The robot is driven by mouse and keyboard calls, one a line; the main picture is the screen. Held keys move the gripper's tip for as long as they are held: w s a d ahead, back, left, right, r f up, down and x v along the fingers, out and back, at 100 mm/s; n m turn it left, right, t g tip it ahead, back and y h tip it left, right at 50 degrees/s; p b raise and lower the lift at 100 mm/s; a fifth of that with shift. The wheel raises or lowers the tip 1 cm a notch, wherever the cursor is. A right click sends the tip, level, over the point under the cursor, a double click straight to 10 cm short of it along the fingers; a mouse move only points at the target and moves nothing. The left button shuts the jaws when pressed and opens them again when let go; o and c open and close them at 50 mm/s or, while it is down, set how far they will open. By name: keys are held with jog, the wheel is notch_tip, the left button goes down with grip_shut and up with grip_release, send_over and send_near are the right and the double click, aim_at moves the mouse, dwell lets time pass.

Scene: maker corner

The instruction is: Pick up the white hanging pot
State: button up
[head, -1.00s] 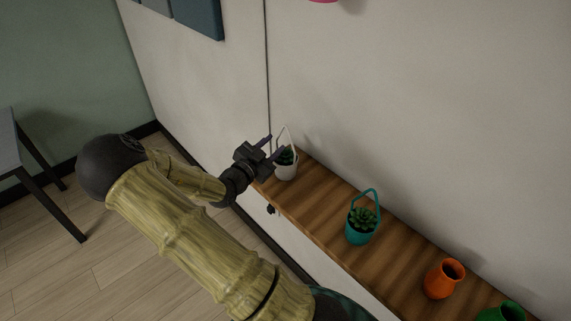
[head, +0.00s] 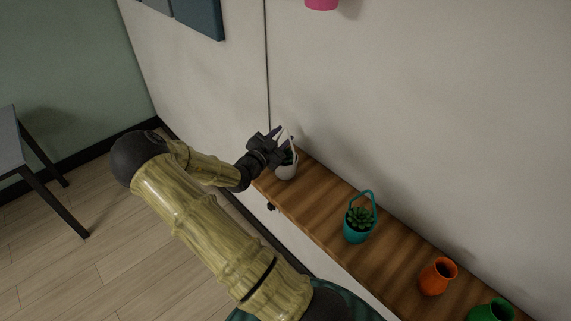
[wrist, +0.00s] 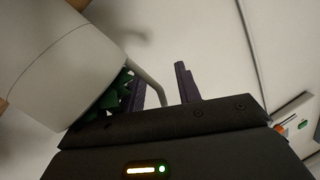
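The white hanging pot (head: 287,171) stands at the far left end of the wooden shelf, with a dark green plant inside and a thin white handle arching over it. My gripper (head: 281,134) is at the pot's top and partly hides the plant and handle in the head view. In the wrist view, the pot (wrist: 58,55) fills the upper left. Its handle runs down between the two purple fingers of my gripper (wrist: 163,88). The fingers are apart, with a visible gap beside the handle, so it does not look clamped.
On the wooden shelf (head: 318,205), a teal hanging pot (head: 357,231), an orange vase (head: 435,281) and a green vase (head: 492,311) stand to the right. The wall (head: 420,130) is close behind. A pink object (head: 321,4) is at the top edge.

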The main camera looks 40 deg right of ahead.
dwell(0.4)
grip_shut()
jog(key=shift+a, duration=0.1)
dwell(1.2)
